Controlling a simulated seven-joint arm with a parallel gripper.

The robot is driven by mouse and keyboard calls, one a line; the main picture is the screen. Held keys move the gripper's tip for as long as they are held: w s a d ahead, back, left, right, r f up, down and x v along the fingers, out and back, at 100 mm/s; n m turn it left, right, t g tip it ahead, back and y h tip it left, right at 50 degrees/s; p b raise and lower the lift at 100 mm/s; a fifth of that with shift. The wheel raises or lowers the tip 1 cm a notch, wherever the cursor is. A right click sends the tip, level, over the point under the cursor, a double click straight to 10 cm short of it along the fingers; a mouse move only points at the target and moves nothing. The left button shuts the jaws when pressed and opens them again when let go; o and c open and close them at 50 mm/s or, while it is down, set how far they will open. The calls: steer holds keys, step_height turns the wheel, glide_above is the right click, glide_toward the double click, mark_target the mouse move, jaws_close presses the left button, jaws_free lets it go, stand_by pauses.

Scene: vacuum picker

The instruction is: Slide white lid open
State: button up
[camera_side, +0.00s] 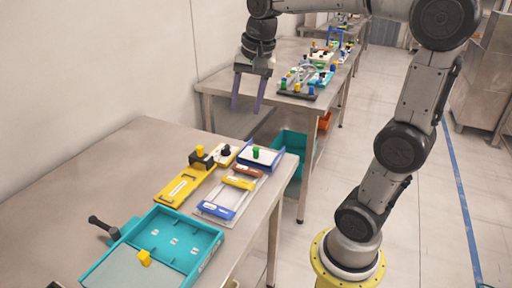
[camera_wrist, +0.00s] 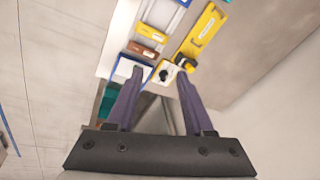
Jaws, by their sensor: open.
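A small white piece with a black knob (camera_side: 223,154) lies at the far end of the near table, beside a yellow case; it also shows in the wrist view (camera_wrist: 164,73), between my fingertips in the picture. A blue-framed tray (camera_side: 275,165) with a pale inside and a green knob (camera_side: 256,152) stands to its right. I cannot tell for sure which of these pale parts is the white lid. My gripper (camera_side: 247,107) hangs above the far end of the table, pointing down, apart from everything. Its two purple fingers are spread and empty, as the wrist view (camera_wrist: 160,74) also shows.
A long yellow case (camera_side: 178,190) and a clear plate with coloured handles (camera_side: 216,210) lie nearer. A teal tray (camera_side: 205,240) with a black lever fills the front. A second table (camera_side: 225,88) with more parts and a teal bin (camera_side: 290,147) stand behind.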

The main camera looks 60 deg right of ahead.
steer(key=w+d+f+m+g, duration=0.2)
steer(key=w+d+f+m, duration=0.25)
steer(key=d, duration=0.55)
glide_above(256, 150)
step_height(256, 150, down, 5)
steer(key=shift+g+y, duration=0.4)
step_height(256, 150, down, 14)
steer(key=shift+d+r, duration=0.1)
steer(key=shift+r, duration=0.15)
jaws_close()
steer(key=shift+r, duration=0.1)
